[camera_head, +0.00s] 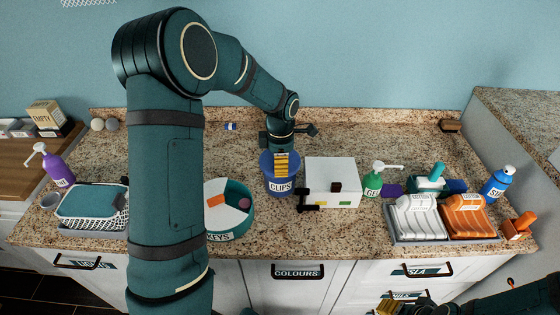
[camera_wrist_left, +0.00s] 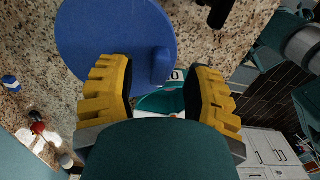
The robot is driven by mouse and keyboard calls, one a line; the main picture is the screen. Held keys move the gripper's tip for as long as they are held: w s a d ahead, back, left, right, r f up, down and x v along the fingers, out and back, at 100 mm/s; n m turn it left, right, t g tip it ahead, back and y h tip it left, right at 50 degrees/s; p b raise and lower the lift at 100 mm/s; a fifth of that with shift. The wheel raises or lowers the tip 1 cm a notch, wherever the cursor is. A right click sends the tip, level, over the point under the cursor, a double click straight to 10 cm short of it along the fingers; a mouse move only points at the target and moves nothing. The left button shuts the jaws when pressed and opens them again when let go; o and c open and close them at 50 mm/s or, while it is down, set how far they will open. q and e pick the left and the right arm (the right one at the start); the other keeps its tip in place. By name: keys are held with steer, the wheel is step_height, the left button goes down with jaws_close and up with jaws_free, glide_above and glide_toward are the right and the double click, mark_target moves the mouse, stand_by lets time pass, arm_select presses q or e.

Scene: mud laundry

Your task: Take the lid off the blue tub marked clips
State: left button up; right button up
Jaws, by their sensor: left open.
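The blue tub marked clips (camera_head: 281,187) stands on the granite counter, left of a white box. My left gripper (camera_head: 281,163) points down over it and hides much of its top. In the left wrist view the round blue lid (camera_wrist_left: 112,38) shows with a raised blue handle (camera_wrist_left: 160,66). My left gripper also shows there (camera_wrist_left: 158,93), its yellow fingers open and apart. The handle appears in the gap beyond the fingertips; I cannot tell whether they touch it. My right gripper (camera_head: 392,307) is partly in view low at the right; its jaws are unclear.
A teal round keys tub (camera_head: 228,236) stands left of the blue tub. A grey tray (camera_head: 402,240) holds white and orange items. The counter behind is mostly clear.

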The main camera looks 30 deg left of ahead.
arm_select(q)
steer(key=shift+f, duration=0.8)
jaws_close()
steer(key=shift+r, duration=0.15)
